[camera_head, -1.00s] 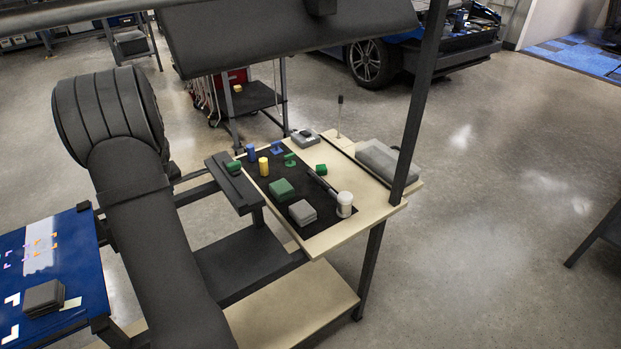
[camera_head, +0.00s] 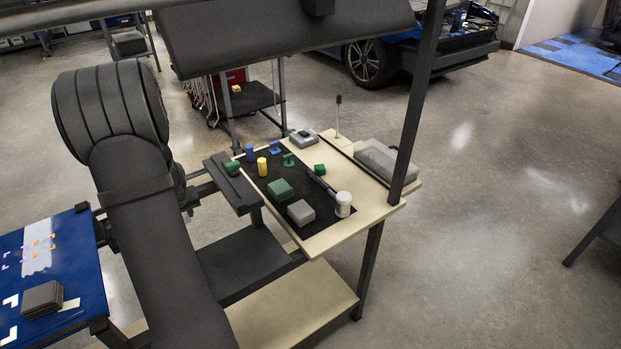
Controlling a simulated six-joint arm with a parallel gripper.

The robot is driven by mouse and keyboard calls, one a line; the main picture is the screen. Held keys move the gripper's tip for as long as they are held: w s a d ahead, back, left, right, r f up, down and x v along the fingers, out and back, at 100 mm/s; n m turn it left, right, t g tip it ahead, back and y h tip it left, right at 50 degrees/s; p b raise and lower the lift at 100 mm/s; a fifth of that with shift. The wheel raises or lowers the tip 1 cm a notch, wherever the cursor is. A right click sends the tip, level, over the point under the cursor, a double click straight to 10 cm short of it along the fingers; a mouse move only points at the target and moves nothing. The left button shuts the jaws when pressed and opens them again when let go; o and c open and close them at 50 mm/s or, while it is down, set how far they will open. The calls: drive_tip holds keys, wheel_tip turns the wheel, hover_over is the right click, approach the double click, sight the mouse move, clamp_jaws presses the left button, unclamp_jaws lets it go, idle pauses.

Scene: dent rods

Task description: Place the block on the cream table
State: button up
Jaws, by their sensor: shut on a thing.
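The cream table (camera_head: 375,205) stands right of centre, with a black mat (camera_head: 315,228) over much of its top. Another small green block (camera_head: 232,167) sits at the left, on a dark ledge. I cannot tell which of these the task's block is. My dark arm fills the left of the view. My gripper and anything in it are hidden behind the arm.
A grey case (camera_head: 382,160) lies at the table's right. A dark post (camera_head: 419,100) rises at its edge. A blue table (camera_head: 60,255) holds a dark stack (camera_head: 42,299).

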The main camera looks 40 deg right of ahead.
drive_tip(key=w+d+r+m+h, duration=0.15)
drive_tip(key=w+d, duration=0.25)
drive_tip(key=w, duration=0.5)
drive_tip(key=w+d+r+m, duration=0.2)
drive_tip(key=w+d, duration=0.1)
drive_tip(key=w, duration=0.5)
drive_tip(key=w+d+r+m, duration=0.1)
drive_tip(key=w+d+r, duration=0.15)
drive_tip(key=d, duration=0.65)
drive_tip(key=s+d+r+m+h, duration=0.1)
drive_tip(key=s+d, duration=0.9)
drive_tip(key=d, duration=0.3)
drive_tip(key=s+d+r+m+g, duration=0.1)
drive_tip(key=s+d+m, duration=0.1)
drive_tip(key=s+d, duration=1)
drive_tip(key=s+d+r+m+h, duration=0.15)
drive_tip(key=s+d, duration=0.55)
drive_tip(key=d, duration=0.8)
drive_tip(key=y, duration=0.1)
hover_over(329, 159)
drive_tip(key=shift+n, duration=0.3)
drive_tip(key=f, duration=0.4)
drive_tip(key=s+a+f, duration=0.1)
drive_tip(key=f, duration=0.1)
drive_tip(key=shift+f, duration=0.25)
drive_tip(key=shift+w+f, duration=0.1)
drive_tip(key=shift+f, duration=1.95)
drive_tip(key=shift+f, duration=0.15)
drive_tip(key=o, duration=1)
drive_tip(key=shift+c, duration=0.2)
